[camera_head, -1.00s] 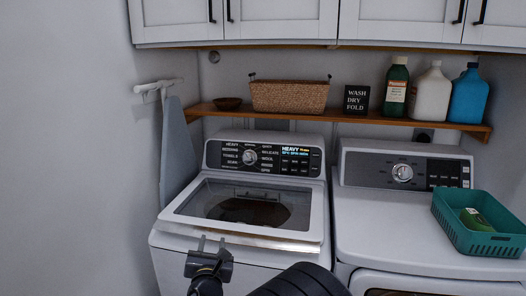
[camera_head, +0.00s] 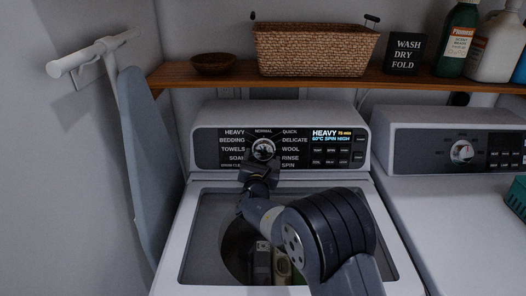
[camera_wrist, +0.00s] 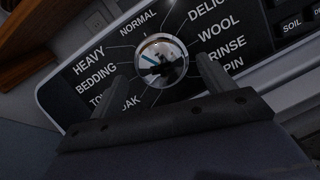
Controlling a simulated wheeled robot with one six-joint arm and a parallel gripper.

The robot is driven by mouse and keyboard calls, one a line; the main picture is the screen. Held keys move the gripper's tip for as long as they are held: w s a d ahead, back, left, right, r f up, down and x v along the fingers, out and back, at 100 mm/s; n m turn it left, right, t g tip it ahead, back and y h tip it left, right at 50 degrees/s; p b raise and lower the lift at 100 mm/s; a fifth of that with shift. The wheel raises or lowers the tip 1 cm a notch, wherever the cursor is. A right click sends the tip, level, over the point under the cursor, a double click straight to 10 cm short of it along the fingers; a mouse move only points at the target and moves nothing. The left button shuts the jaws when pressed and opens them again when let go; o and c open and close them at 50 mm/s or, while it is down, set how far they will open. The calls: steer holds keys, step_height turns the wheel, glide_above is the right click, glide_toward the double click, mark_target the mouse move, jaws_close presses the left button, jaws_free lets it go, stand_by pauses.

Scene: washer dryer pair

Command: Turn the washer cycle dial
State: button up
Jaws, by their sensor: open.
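The washer cycle dial (camera_head: 263,149) is a round silver knob on the washer's black panel, ringed by cycle names. It also shows in the wrist view (camera_wrist: 161,60), with a small blue mark on its upper left. The washer display (camera_head: 331,138) reads HEAVY, 60°C, SPIN HIGH. My gripper (camera_head: 260,166) is just below and in front of the dial. In the wrist view my open gripper (camera_wrist: 163,64) has one finger on each side of the dial, with visible gaps. I cannot tell how far the fingertips are from the panel. The fingers cover some of the lower labels.
The washer lid (camera_head: 211,225) is below the panel, partly hidden by my arm. A wooden shelf (camera_head: 215,80) above holds a wicker basket (camera_head: 315,50), a bowl (camera_head: 214,64) and bottles (camera_head: 457,40). An ironing board (camera_head: 148,160) hangs left. The dryer (camera_head: 440,215) stands right.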

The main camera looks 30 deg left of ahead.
mark_target(264, 151)
steer(key=shift+x, duration=1.2)
steer(key=shift+c, duration=0.5)
steer(key=c, duration=0.9)
